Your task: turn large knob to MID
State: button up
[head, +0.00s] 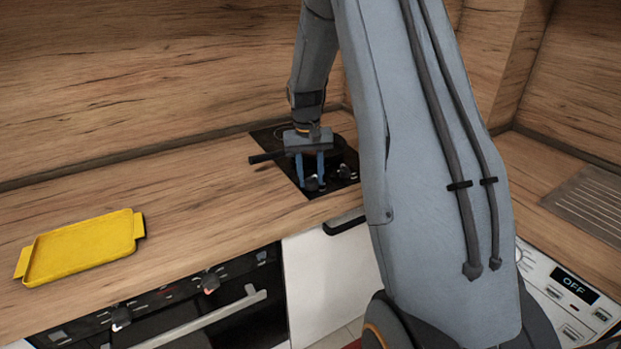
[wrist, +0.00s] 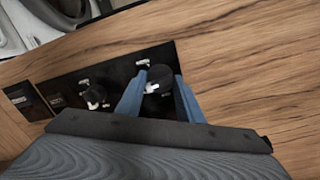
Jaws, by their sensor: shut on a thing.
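The hob's black control panel (wrist: 115,75) carries two dark knobs with white pointer marks. The large knob (wrist: 159,77) sits between the two blue fingers of my gripper (wrist: 159,80), which is shut on it. Its white mark shows on the lower left side in the wrist view. Small white labels beside it are too blurred to read. In the head view, my gripper (head: 311,184) reaches down from above to the front of the hob, and the knob shows between the fingertips. The smaller knob (wrist: 94,96) stands free to the left in the wrist view.
A dark pan (head: 335,150) with its handle (head: 266,157) pointing left sits on the hob behind my gripper. A yellow tray (head: 82,248) lies on the wooden counter at left. Oven knobs (head: 121,317) are below the counter's front edge. An appliance display (head: 574,286) reads OFF.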

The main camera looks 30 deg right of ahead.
jog(key=shift+m, duration=1.8)
jog(key=o, duration=1.1)
jog(key=shift+c, duration=0.2)
jog(key=shift+w+a+r+b, duration=0.1)
jog(key=shift+r+b, duration=0.55)
jog(key=shift+r, duration=1.35)
jog(key=shift+w+a+r+b, duration=0.1)
jog(key=shift+r+b, duration=0.55)
jog(key=shift+r, duration=1.3)
